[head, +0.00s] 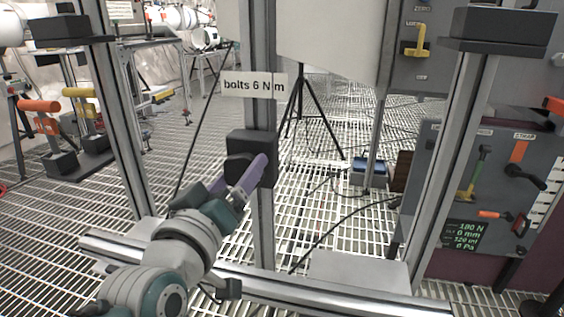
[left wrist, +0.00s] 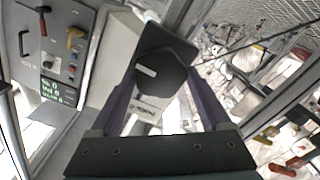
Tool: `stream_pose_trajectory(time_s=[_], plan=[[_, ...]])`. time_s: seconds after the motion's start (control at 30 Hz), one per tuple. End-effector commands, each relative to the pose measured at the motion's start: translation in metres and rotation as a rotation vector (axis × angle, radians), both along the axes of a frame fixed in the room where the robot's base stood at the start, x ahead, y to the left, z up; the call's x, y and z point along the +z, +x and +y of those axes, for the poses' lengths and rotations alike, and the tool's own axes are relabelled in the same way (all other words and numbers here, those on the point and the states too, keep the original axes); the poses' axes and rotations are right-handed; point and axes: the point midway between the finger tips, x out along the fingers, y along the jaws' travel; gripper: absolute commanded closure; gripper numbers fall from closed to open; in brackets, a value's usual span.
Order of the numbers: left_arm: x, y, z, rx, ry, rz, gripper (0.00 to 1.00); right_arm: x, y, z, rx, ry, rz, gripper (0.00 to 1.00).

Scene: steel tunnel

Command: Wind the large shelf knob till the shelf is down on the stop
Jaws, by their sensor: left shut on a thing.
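The large shelf knob (head: 236,168) is black and sits on a dark block (head: 252,143) on the middle upright post. In the left wrist view the knob (left wrist: 158,74) shows a flat dark face with a pale mark. My left gripper (head: 247,176) reaches it from below left, and its purple fingers lie on both sides of it. In the left wrist view the gripper (left wrist: 163,80) is shut on the knob. The fingers partly hide the knob in the head view. I cannot clearly make out the shelf or the stop. My right gripper is not in view.
A "bolts 6 Nm" label (head: 255,85) hangs on the post above the knob. A grey panel (head: 497,190) with levers and a green readout (head: 464,235) stands at the right. A metal rail (head: 330,290) crosses the front. A black tripod (head: 298,100) stands behind on the grating.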

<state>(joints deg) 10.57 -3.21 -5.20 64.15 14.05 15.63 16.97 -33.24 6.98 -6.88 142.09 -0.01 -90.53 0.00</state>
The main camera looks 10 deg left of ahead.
Motion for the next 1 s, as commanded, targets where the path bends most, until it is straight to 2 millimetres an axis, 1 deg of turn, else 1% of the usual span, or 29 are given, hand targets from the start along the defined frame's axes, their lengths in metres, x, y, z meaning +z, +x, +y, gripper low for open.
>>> stream_pose_trajectory(time_s=[0.23, 0.63, 0.67, 0.8, 1.0], plan=[[-0.0006, -0.0001, 0.0002, 0.0, -0.045, 0.003, 0.75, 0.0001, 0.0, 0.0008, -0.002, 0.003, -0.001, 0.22], [-0.0007, -0.0001, 0.0002, 0.0, -0.048, 0.004, 0.75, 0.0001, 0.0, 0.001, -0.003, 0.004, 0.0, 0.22], [-0.0007, -0.0001, 0.0002, 0.0, -0.048, 0.003, 0.16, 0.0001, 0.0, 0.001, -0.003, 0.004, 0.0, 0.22], [-0.0006, -0.0001, 0.0002, 0.0, -0.047, 0.003, 0.0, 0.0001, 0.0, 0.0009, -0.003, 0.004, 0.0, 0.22], [-0.0004, -0.0001, 0.0001, 0.0, -0.046, 0.003, 0.0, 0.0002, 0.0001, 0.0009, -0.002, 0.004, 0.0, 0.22]])
